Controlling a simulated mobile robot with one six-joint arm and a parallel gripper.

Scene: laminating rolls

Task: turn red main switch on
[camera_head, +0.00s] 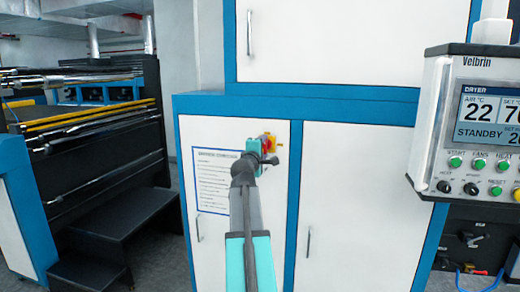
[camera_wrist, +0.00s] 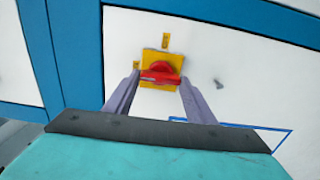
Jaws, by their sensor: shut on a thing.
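The red main switch (camera_wrist: 160,74) is a rotary handle on a yellow plate (camera_wrist: 161,58), set in a white cabinet door. In the wrist view its red grip lies nearly level across the picture. My gripper (camera_wrist: 158,77) has one finger at each end of the red grip and is shut on it. In the head view the switch (camera_head: 265,142) shows only partly, as my wrist and gripper cover much of it.
A control panel (camera_head: 484,130) at the right reads STANDBY, above several buttons. A printed notice (camera_head: 207,180) is on the same door, left of my arm. Door handles (camera_head: 308,241) stick out below. Dark steps (camera_head: 110,235) and a machine stand at the left.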

